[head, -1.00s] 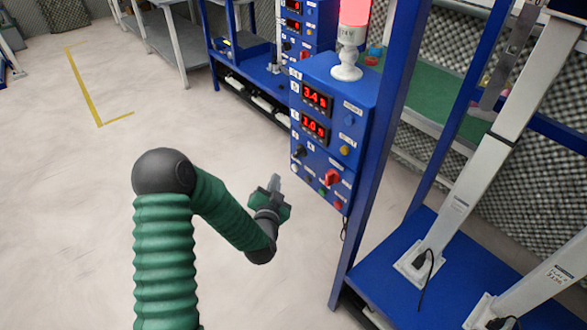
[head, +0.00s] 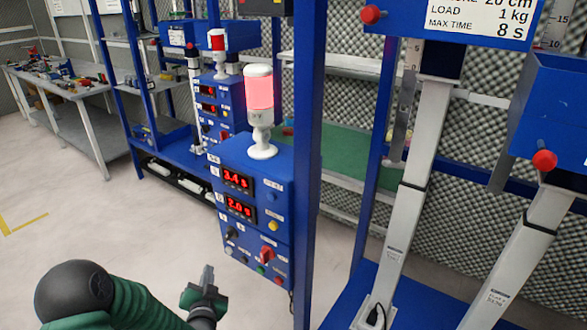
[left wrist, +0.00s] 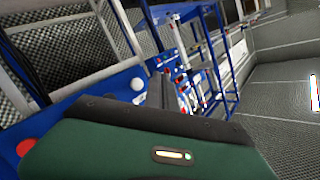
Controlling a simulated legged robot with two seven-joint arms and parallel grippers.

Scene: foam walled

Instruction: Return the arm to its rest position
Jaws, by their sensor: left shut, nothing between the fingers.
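My left arm (head: 130,300), with a green ribbed sleeve and dark joints, comes in at the bottom left of the head view. My left gripper (head: 207,275) is shut and empty, pointing up in front of the blue control box (head: 255,160). It is apart from the box in the head view, over the pale floor. In the left wrist view, the green gripper housing (left wrist: 150,155) fills the bottom, and the fingers are hard to make out. My right gripper is not in view.
A red-lit signal lamp (head: 260,110) stands on the control box. A blue frame post (head: 306,150) rises right beside it. White inclined columns (head: 400,220) stand at the right on a blue base. A cluttered table (head: 60,85) is at the far left. The floor (head: 110,220) at left is clear.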

